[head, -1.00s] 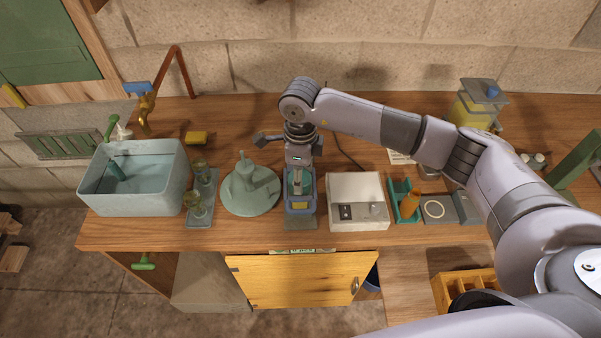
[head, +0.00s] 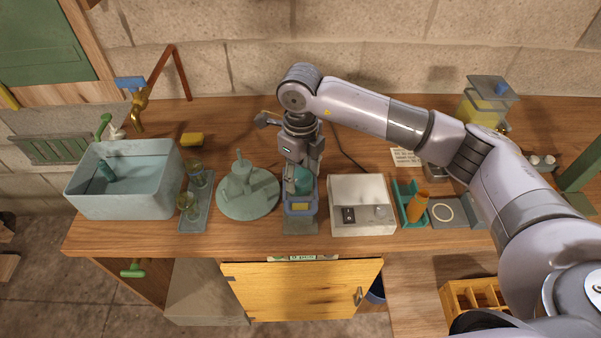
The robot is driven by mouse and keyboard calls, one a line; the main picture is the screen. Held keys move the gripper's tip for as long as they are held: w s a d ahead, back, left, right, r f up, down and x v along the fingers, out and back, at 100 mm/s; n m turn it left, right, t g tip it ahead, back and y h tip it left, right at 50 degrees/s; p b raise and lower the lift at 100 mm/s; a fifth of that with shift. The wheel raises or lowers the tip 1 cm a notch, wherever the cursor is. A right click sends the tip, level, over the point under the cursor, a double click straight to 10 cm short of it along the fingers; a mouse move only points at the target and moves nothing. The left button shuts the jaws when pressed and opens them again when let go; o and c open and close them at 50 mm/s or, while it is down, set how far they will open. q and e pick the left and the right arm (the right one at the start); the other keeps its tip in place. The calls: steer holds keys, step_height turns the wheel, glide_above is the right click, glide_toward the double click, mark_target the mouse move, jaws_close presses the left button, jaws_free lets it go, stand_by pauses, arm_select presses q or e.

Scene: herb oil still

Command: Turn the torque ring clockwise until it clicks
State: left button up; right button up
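My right gripper (head: 300,178) points down over a small blue stand (head: 300,206) at the front middle of the bench. A teal rounded part (head: 304,181) shows in the top of the stand, right at my fingers. It may be the torque ring, but my gripper hides much of it and I cannot tell for sure. One finger shows in front of the teal part. The other is hard to make out, so I cannot see whether the fingers are open or shut on it. My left gripper is not in view.
A grey-green domed vessel (head: 247,193) stands close left of the stand, a white box with a switch and knob (head: 362,211) close right. Farther left are a tray with glasses (head: 196,212) and a water basin (head: 121,207). A yellow cabinet door (head: 300,290) is below.

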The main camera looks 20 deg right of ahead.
mark_target(301, 177)
steer(key=o, duration=0.4)
steer(key=shift+c, duration=0.2)
steer(key=shift+r, duration=0.15)
step_height(301, 177, up, 12)
steer(key=shift+f, duration=0.2)
stand_by(0.4)
